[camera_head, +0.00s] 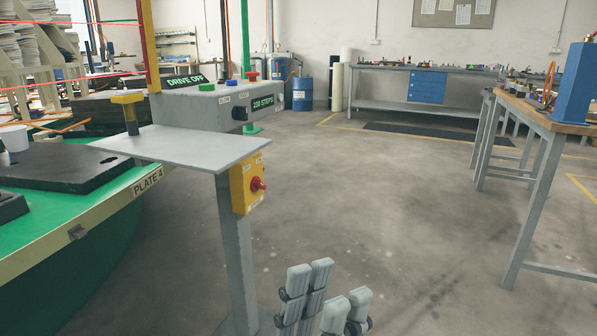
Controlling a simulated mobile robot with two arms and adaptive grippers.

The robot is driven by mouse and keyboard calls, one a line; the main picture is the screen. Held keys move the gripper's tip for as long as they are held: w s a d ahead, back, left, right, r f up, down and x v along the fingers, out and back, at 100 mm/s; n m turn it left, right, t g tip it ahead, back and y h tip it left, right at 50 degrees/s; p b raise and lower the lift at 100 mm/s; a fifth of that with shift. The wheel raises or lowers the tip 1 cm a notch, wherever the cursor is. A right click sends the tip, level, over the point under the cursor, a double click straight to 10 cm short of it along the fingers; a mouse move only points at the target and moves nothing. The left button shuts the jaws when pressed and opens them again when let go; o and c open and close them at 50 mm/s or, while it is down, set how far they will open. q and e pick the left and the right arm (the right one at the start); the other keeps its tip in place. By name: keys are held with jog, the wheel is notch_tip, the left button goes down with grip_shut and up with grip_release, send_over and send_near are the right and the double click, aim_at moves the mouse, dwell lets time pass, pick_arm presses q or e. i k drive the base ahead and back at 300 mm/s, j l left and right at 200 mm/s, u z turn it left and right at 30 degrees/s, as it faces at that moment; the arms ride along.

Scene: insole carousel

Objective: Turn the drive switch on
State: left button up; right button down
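The drive switch, a red rotary knob (258,184), is on a yellow box (243,186) fixed to the grey post (234,250) under a small shelf. The box's small labels are too small to read. A black sign (186,80) above the console reads "DRIVE OFF" in green. My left gripper (328,296) is at the bottom edge, below and right of the switch and apart from it. Its grey fingers point up, with a gap between them, and hold nothing visible. My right gripper is not in view.
The grey console (208,105) has coloured buttons and a "238 STEPS" display (263,103). A grey shelf (180,146) juts out above the switch. The green carousel (75,225) stands left. A wooden-topped table (535,112) is at right. Floor between is clear.

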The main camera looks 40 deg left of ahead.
aim_at(256, 184)
jog(key=i, duration=1.8)
jog(key=i+u, duration=0.15)
jog(key=i, duration=0.35)
jog(key=i+l+u, duration=0.15)
jog(key=i, duration=0.4)
jog(key=i+l+u, duration=0.15)
jog(key=i, duration=0.35)
jog(key=u, duration=3.6)
jog(key=i+l, duration=0.1)
jog(key=i, duration=0.3)
